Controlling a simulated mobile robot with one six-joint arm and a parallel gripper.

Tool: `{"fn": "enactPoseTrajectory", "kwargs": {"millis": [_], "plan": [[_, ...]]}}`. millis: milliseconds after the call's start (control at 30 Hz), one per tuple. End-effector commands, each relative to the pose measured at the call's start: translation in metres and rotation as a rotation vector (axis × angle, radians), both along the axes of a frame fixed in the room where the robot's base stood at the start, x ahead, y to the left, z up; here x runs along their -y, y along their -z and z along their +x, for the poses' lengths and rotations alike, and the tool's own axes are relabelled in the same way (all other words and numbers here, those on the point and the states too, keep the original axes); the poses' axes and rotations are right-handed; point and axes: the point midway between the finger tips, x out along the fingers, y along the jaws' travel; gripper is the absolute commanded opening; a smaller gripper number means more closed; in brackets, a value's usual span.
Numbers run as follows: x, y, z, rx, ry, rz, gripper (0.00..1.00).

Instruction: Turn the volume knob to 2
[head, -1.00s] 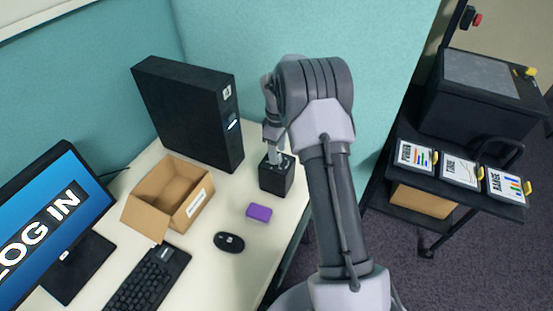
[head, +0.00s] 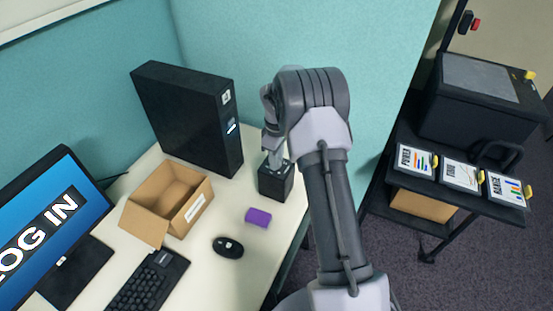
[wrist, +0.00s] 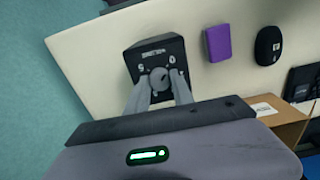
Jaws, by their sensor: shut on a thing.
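The volume knob (wrist: 158,74) is a small round grey knob on the face of a black box (wrist: 175,48). Light marks and characters ring the knob, but they are too small to read surely, so its setting cannot be told. My gripper (wrist: 159,84) is shut on the knob, one finger on each side of it. In the head view the black box (head: 276,186) stands near the desk's right edge, with my gripper coming down on it from above. The fingers and wrist hide the knob there.
A purple block (head: 258,217) and a black mouse (head: 228,247) lie in front of the box. An open cardboard box (head: 172,205), a black computer tower (head: 188,115), a keyboard (head: 148,282) and a monitor (head: 45,225) stand left. A teal partition (head: 290,35) is close behind.

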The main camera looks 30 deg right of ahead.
Motion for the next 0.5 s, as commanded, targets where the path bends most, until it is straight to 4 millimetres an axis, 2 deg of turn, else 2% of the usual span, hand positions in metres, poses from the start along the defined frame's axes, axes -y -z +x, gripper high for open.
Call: {"fn": "enactPoseTrajectory", "kwargs": {"millis": [267, 500], "plan": [[0.0, -0.0011, 0.0002, 0.0, 0.153, 0.0, 0.0], [0.0, -0.0012, 0.0004, 0.001, 0.376, 0.0, 0.0]]}}
